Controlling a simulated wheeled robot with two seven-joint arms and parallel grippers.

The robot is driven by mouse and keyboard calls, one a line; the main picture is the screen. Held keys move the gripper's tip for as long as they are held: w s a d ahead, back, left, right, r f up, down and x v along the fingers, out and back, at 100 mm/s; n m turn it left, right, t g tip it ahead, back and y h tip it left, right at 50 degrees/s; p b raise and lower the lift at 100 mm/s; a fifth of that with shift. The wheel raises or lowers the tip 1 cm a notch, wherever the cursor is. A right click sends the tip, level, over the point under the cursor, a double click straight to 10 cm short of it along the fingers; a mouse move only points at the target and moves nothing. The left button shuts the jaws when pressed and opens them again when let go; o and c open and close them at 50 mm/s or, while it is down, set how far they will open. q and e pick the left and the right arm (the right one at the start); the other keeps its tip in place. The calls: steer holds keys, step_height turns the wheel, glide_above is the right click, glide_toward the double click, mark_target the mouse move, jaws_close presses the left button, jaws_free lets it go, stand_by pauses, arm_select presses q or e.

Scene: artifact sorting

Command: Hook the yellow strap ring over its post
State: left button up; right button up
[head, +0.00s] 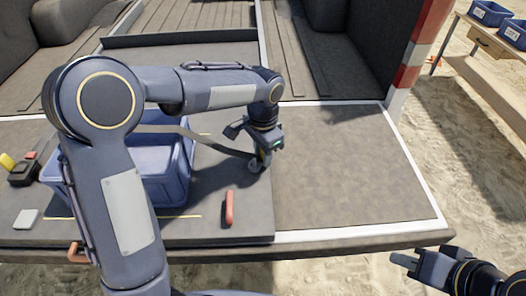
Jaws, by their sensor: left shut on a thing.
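My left gripper (258,159) points down over the right edge of the dark mat on the tailgate. It is shut on the strap ring (256,167), a small greyish piece at the strap's end, mostly hidden by the fingers. The strap (213,145) looks grey-brown here, not yellow. It runs from the gripper up and left across the blue crate (163,190) and behind my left arm. I cannot make out the post. My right gripper (402,259) is low at the right, off the tailgate, with nothing visible in it; its finger gap is unclear.
A red bar-shaped object (229,208) lies in front of the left gripper. A pale block (26,219) and a dark device (24,171) lie at the left. The tailgate's right half (350,180) is clear. A red-white post (412,55) stands behind it; blue bins (490,13) sit beyond.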

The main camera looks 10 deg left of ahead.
arm_select(q)
steer(key=o, duration=1.1)
steer(key=shift+c, duration=0.2)
steer(key=shift+r, duration=0.1)
step_height(320, 180, up, 7)
steer(key=shift+r, duration=0.35)
steer(key=s+a+r+n+t+h, duration=0.2)
steer(key=s+a+n, duration=0.3)
steer(key=s+a, duration=0.55)
steer(key=s+f+n+t+h, duration=0.1)
steer(key=s+f+n, duration=0.1)
steer(key=s, duration=0.4)
steer(key=s+d+f+n+t, duration=0.1)
steer(key=s+f+n+t, duration=0.1)
steer(key=s, duration=0.5)
steer(key=shift+s+d+f+n+t+h, duration=0.2)
steer(key=shift+d+f+n+t+h, duration=0.15)
steer(key=shift+n, duration=0.45)
